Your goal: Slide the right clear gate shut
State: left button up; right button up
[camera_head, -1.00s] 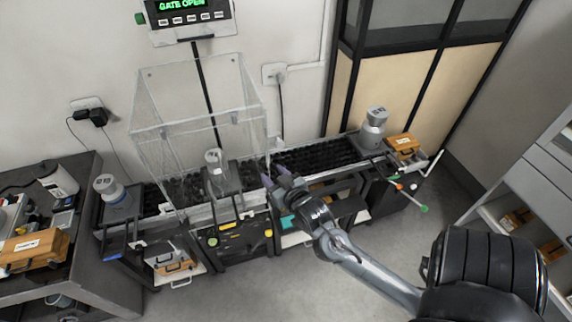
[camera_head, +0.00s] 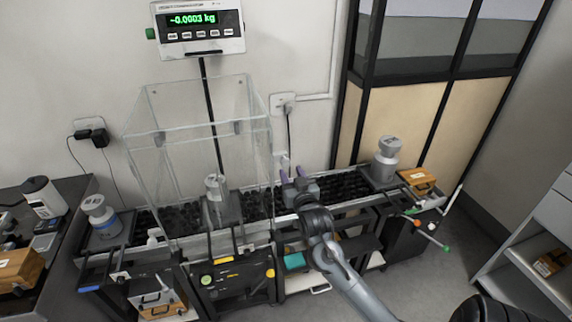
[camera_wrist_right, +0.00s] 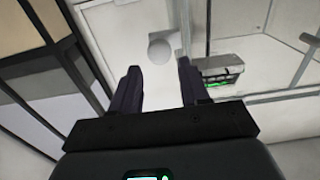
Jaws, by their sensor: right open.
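The clear box (camera_head: 150,145) stands over the middle of the weighing bench. Its right clear gate (camera_head: 262,145) is the see-through right side; its edges are faint, but it appears to span that side. A weight (camera_head: 214,187) stands inside the box. My right gripper (camera_head: 292,174) is open and empty, just right of the box's right side and apart from it as far as I can see. In the right wrist view its two fingers (camera_wrist_right: 160,88) are spread with nothing between them. My left gripper is not in view.
The wall display (camera_head: 190,20) reads -0.0003 kg. More weights stand at the bench's left (camera_head: 101,216) and right (camera_head: 386,160) ends. An orange case (camera_head: 418,180) lies at the right end. The black roller track (camera_head: 340,186) right of my gripper is bare.

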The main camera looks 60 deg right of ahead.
aim_at(287, 164)
jog(key=x, duration=0.6)
jog(key=shift+w+d, duration=0.25)
grip_shut()
